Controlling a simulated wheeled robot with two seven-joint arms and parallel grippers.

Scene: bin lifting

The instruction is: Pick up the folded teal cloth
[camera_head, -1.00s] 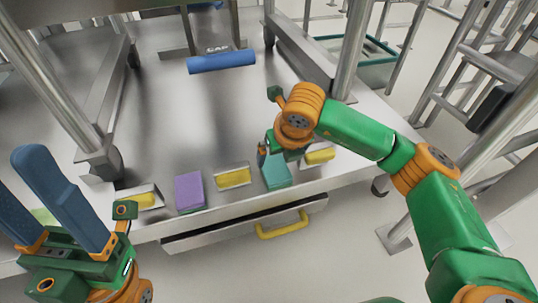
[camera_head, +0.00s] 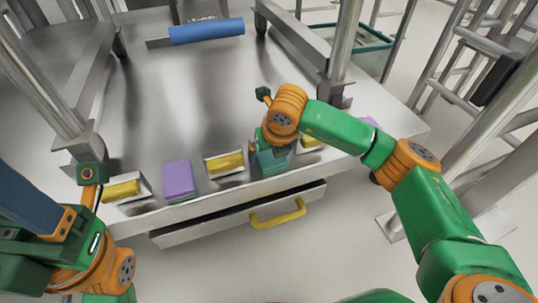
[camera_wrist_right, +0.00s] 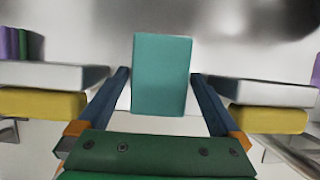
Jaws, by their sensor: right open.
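The folded teal cloth (camera_head: 272,163) stands near the front edge of the metal shelf, partly hidden by my right gripper (camera_head: 265,150). In the right wrist view the teal cloth (camera_wrist_right: 162,72) is an upright rectangle between the two blue fingers of my right gripper (camera_wrist_right: 160,76). The fingers are open, with a gap on each side of the cloth. My left gripper (camera_head: 30,215) is at the lower left of the head view, cut off by the frame. Only one of its blue fingers shows, away from the cloth.
Yellow sponges in metal holders (camera_head: 226,163) flank the cloth, close to my right fingers. A purple cloth (camera_head: 179,180) stands farther left. A drawer with a yellow handle (camera_head: 278,213) is open below the front edge. A blue roll (camera_head: 206,31) lies at the back; the shelf's middle is clear.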

